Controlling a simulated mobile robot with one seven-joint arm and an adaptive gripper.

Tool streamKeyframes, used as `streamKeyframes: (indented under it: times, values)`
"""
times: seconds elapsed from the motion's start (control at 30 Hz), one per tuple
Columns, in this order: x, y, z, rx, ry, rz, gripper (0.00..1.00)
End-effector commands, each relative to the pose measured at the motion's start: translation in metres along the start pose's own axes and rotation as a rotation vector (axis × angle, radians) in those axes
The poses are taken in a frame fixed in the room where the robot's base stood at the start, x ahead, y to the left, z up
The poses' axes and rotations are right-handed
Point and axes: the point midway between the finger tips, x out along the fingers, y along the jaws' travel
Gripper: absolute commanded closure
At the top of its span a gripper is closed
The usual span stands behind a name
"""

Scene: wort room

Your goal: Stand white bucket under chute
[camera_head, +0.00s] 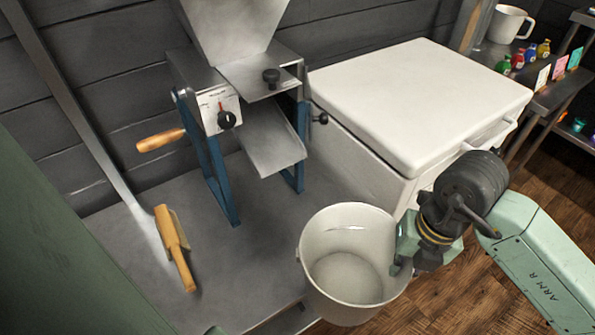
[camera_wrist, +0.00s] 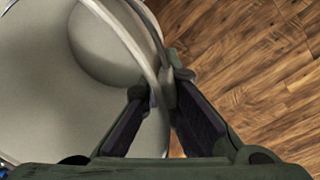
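The white bucket (camera_head: 345,270) is upright or nearly so and looks empty, at the lower middle of the head view, near the grey bench's front edge. My gripper (camera_head: 403,250) is at the bucket's right side. In the wrist view the bucket (camera_wrist: 40,90) fills the left, and my gripper (camera_wrist: 163,95) has one finger each side of its wall at the rim, shut on it. Whether the base touches anything is hidden. The metal chute (camera_head: 272,143) slopes down from the mill, behind and left of the bucket. The space below the chute is empty.
The mill (camera_head: 213,115) stands on blue legs on the grey bench (camera_head: 255,225). A wooden-handled brush or scoop (camera_head: 174,248) lies at the left of the bench. A white chest (camera_head: 420,100) stands right of the mill. A white jug (camera_head: 508,23) is on a back shelf.

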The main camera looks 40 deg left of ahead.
Motion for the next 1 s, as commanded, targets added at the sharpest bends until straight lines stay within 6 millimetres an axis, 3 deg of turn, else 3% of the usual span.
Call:
streamKeyframes:
  times: [0.13,0.27,0.8,1.0]
  values:
    - [0.001,-0.010,-0.016,0.176,-0.025,0.002,1.00]
    - [-0.001,-0.006,-0.016,0.228,-0.030,0.002,1.00]
    - [0.006,0.098,0.065,0.228,-0.027,0.002,1.00]
    - [0.011,0.118,0.083,0.232,-0.030,0.001,1.00]
